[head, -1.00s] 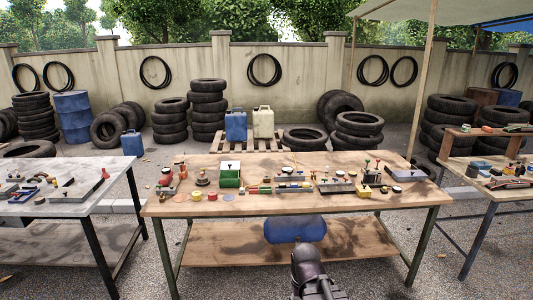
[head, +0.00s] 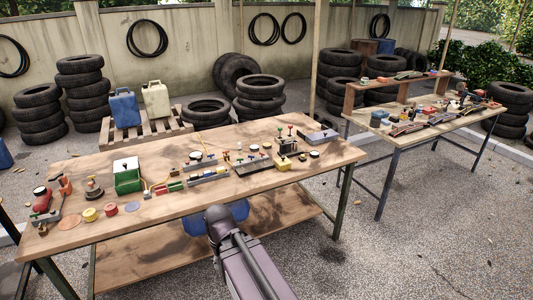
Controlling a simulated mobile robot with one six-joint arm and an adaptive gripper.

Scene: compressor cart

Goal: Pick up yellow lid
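A small round yellow lid-like piece (head: 90,214) lies near the front left of the middle wooden table (head: 262,195), beside a similar red round piece (head: 111,209). My arm reaches in from the bottom of the head view, in front of the table's front edge and well to the right of the yellow piece. My gripper's fingers cannot be made out in this view.
A green box (head: 127,180) stands behind the round pieces, and a red tool (head: 41,203) lies to their left. Several valves and fittings fill the table's middle. A blue tank (head: 203,222) sits below the tabletop. A second table (head: 470,125) stands at right.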

